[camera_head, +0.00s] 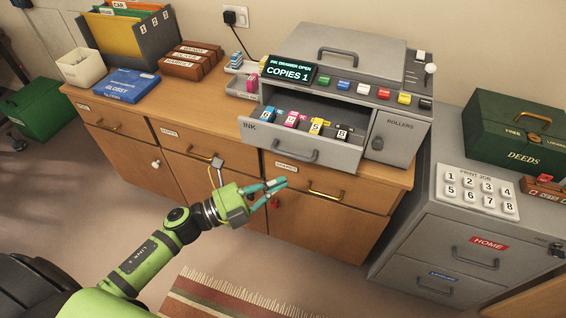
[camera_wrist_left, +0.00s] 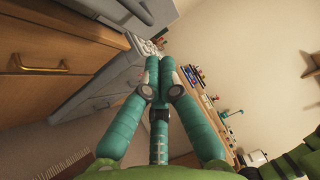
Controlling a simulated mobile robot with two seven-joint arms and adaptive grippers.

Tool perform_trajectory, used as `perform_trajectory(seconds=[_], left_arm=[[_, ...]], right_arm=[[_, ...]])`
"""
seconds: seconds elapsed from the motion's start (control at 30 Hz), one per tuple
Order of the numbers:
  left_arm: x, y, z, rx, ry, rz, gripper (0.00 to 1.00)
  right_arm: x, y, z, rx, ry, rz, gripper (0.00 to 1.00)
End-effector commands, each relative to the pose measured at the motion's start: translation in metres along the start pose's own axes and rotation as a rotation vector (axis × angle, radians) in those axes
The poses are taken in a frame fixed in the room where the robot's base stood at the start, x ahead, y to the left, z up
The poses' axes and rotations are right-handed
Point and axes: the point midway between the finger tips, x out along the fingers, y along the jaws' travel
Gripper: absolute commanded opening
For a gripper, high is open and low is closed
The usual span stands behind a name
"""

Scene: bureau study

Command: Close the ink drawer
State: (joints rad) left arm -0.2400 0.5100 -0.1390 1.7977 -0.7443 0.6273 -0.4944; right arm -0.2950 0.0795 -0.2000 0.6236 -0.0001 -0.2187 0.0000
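The ink drawer (camera_head: 300,148) is a grey drawer marked INK. It stands pulled out from the grey copier (camera_head: 345,65), with several colored cartridges inside. The copier's display (camera_head: 288,70) reads "INK DRAWER OPEN" and "COPIES 1". The drawer's grey handle (camera_head: 295,153) is on its front. My left gripper (camera_head: 286,182) is below and in front of the drawer, apart from it. In the left wrist view its teal fingers (camera_wrist_left: 160,60) meet at the tips, with nothing seen between them. A grey front with a handle at top left there appears to be the drawer. My right gripper is out of view.
The copier stands on a wooden bureau (camera_head: 335,215) with brass-handled drawers. A grey filing cabinet (camera_head: 410,245) with a numbered keypad (camera_head: 477,190) stands to the right. A blue box (camera_head: 127,86) and file holder (camera_head: 150,35) are at left. A striped rug (camera_head: 235,300) lies on the floor.

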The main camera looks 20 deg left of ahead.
Motion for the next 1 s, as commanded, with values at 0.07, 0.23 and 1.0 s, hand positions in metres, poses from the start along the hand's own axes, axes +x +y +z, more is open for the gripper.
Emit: perform_trajectory(seconds=[0.07,0.23,1.0], left_arm=[[0.013,-0.003,0.009,0.004,-0.002,-0.001,0.0],[0.026,-0.001,0.022,0.0,-0.001,0.0,0.0],[0.044,0.006,0.041,0.002,-0.001,0.0,0.0]], right_arm=[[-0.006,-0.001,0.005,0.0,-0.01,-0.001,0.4],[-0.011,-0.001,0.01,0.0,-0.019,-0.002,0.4],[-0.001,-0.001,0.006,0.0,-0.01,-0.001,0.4]])
